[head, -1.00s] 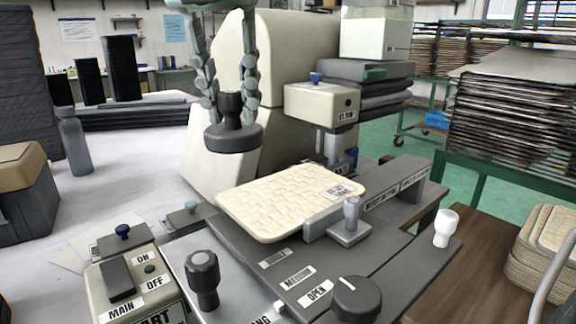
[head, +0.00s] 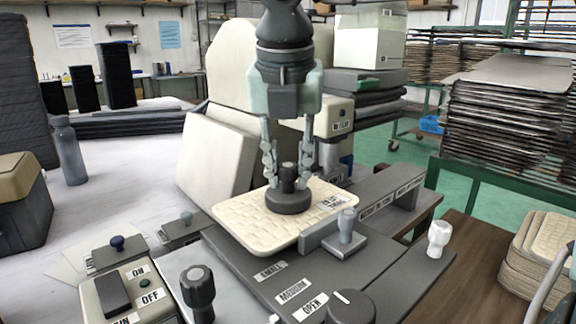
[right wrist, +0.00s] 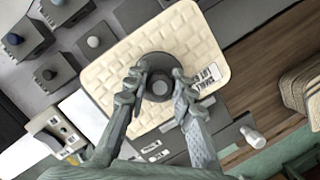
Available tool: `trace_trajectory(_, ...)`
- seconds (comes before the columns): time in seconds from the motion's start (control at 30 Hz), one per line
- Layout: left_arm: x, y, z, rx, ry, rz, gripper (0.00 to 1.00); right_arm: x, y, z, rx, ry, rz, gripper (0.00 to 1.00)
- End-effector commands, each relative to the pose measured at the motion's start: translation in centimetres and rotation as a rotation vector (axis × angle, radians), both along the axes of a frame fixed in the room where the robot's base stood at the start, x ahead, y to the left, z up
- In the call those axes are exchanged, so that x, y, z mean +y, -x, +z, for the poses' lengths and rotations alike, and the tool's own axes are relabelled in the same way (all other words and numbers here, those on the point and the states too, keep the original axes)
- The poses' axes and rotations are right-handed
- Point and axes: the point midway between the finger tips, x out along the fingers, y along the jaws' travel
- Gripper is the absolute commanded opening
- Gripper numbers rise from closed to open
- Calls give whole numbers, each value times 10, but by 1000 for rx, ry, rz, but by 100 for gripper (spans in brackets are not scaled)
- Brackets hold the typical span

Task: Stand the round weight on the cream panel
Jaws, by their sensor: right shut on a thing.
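The round weight (head: 289,203) is a dark disc with a knob on top. My right gripper (head: 288,178) comes from above and is shut on its knob. The weight is upright, within the outline of the cream woven panel (head: 245,222), toward its back middle. It looks down on the panel, but I cannot tell for sure whether it touches. In the right wrist view the weight (right wrist: 158,64) sits between the fingers (right wrist: 158,84), over the cream panel (right wrist: 115,65), clear of its edges. My left gripper is not in view.
A grey bracket with a small post (head: 346,226) borders the panel's right side. A dark knob (head: 199,287) and a switch box (head: 130,290) stand at front left. A cream machine body (head: 225,150) rises behind. A white knob (head: 438,236) stands at right.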

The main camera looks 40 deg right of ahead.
Motion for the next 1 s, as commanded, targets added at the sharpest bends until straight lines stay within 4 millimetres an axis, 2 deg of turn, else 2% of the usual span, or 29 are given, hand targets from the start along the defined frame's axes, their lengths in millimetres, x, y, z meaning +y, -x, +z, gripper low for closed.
trace_trajectory(0.23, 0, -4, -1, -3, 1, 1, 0, 0, -1, 1, -4, 0, 0, 0)
trace_trajectory(0.37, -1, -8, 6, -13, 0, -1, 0, 0, -1, 0, -4, 0, 0, 0)
trace_trajectory(0.4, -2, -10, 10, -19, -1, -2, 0, 0, 0, -1, -1, 0, 0, 26)
trace_trajectory(0.57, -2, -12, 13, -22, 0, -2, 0, 0, 0, -1, -1, 0, 0, 45)
trace_trajectory(0.93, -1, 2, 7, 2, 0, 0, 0, 0, 0, 3, -1, 0, 0, 45)
trace_trajectory(1.0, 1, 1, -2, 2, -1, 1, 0, 2, 1, 9, -4, 1, 0, 45)
